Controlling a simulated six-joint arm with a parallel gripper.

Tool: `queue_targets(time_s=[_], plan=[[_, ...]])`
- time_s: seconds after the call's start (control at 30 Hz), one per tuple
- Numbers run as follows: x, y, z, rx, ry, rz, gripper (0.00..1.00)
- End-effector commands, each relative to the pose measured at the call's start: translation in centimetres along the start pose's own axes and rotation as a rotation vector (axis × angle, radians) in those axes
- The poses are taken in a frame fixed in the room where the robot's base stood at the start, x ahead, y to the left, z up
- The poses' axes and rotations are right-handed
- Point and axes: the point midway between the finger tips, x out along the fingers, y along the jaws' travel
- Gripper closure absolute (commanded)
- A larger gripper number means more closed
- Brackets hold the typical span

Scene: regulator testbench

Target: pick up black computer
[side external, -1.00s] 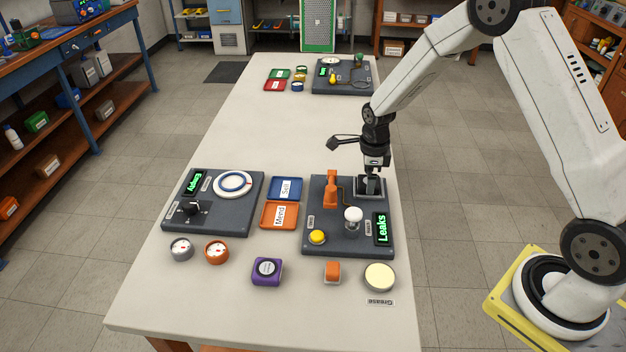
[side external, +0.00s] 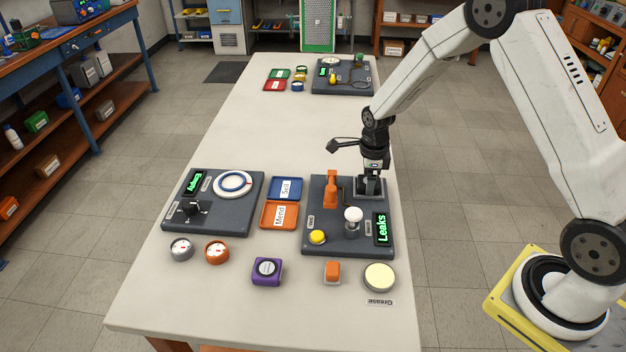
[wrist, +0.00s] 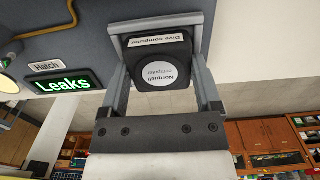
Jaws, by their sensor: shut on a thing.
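The black computer (wrist: 158,74) shows in the wrist view as a dark rounded block. It has a white round "Norquell computer" face and a "Dive computer" label. My gripper (wrist: 158,62) is shut on it, with one finger on each side. In the side external view, my gripper (side external: 370,186) is low at the grey square holder (side external: 382,194) at the far right of the right-hand test board (side external: 330,241). There the gripper mostly hides the computer. I cannot tell whether it is clear of the holder.
An orange upright part (side external: 331,190), a white-topped knob (side external: 353,214), a yellow button (side external: 317,237) and a lit "Leaks" display (side external: 382,229) share this board. Orange (side external: 266,224) and blue (side external: 275,196) trays lie to its left. The table behind the board is mostly clear.

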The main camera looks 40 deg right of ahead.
Motion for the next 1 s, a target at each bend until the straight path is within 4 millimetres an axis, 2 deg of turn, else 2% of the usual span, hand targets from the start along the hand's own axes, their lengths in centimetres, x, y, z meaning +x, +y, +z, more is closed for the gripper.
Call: queue_targets(time_s=[0.27,0.43,0.63,1.0], plan=[[-0.2,0.0,0.0,0.0,-0.001,-0.001,0.93],[-1.1,-0.1,0.0,0.0,-0.001,-0.002,0.93],[-3.2,-0.1,0.0,0.0,-0.001,-0.004,0.93],[-7.2,2.7,-2.0,0.001,0.0,-0.003,0.93]])
